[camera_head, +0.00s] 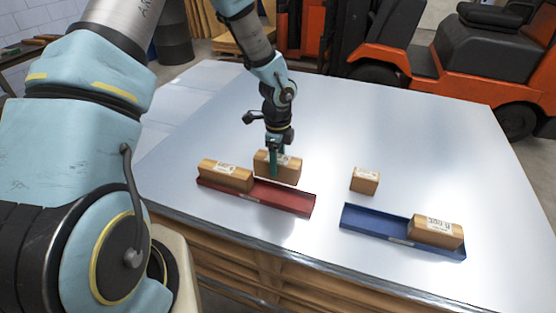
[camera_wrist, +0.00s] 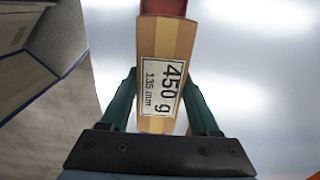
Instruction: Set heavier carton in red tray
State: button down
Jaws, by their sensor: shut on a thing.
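My gripper (camera_head: 274,172) is shut on a wood-coloured carton (camera_head: 290,168). In the wrist view this carton (camera_wrist: 167,50) lies between the two green fingers (camera_wrist: 160,105), its label reading 450 g and 135 mm. Another labelled carton (camera_head: 225,176) sits in the red tray's left end, and the right part is bare. A red surface (camera_wrist: 163,6) shows beyond the held carton in the wrist view.
A small carton (camera_head: 365,181) stands alone on the shiny table (camera_head: 330,115). A blue tray (camera_head: 375,228) at the front right holds a carton (camera_head: 437,231) in its right end. The table's back is clear. An orange forklift (camera_head: 470,75) stands behind.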

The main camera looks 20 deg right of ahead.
jog(key=shift+w+a, duration=0.15)
jog(key=shift+a, duration=0.05)
jog(key=shift+w+a+f+b, duration=0.1)
jog(key=shift+f+b, duration=0.25)
jog(key=shift+f, duration=0.05)
notch_tip(320, 180, down, 9)
jog(key=b, duration=0.6)
jog(key=shift+b, duration=0.4)
jog(key=shift+r, duration=0.1)
jog(key=shift+c, duration=0.2)
grip_release()
